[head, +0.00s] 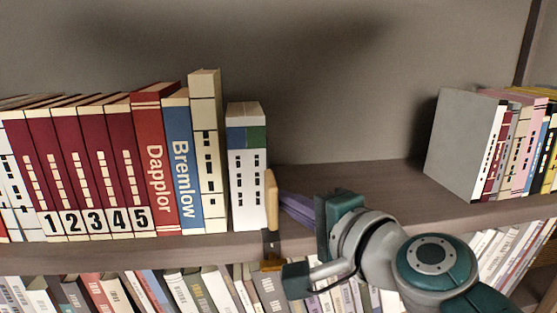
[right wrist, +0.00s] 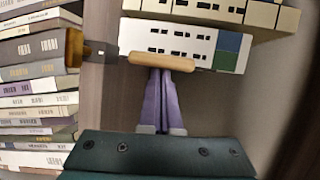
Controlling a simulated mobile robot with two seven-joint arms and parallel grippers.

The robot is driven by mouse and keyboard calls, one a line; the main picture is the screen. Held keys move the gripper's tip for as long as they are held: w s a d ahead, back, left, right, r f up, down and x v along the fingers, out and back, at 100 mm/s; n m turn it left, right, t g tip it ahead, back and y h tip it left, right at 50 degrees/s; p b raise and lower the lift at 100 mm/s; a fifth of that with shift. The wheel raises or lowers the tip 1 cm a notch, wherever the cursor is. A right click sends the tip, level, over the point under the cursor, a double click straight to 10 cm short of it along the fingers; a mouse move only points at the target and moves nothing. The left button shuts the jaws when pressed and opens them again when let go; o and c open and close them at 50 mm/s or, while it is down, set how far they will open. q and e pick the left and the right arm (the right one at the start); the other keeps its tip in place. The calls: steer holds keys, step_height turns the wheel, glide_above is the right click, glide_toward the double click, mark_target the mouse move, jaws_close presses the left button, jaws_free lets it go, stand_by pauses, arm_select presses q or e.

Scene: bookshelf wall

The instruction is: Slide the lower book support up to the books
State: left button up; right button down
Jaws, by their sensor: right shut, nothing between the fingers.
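The book support shows a narrow upright wooden plate (head: 271,200) and a metal and wood part (head: 272,250) at the shelf's front edge. The plate stands just right of the white book (head: 247,180) with a blue and green top; I cannot tell whether they touch. In the right wrist view the plate is a light wooden bar (right wrist: 161,61) in front of that book (right wrist: 185,42). My right gripper (head: 284,201) has its purple fingers shut and empty, tips at or against the plate's right side. These fingertips (right wrist: 161,72) also show in the wrist view. My left gripper is not in view.
A row of books (head: 90,170) fills the shelf to the left. The shelf board (head: 360,185) is bare between my gripper and a grey book (head: 462,145) at the head of the right-hand row. More books (head: 190,290) fill the shelf below.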

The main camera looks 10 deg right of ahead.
steer(key=shift+a, duration=0.55)
steer(key=d, duration=0.4)
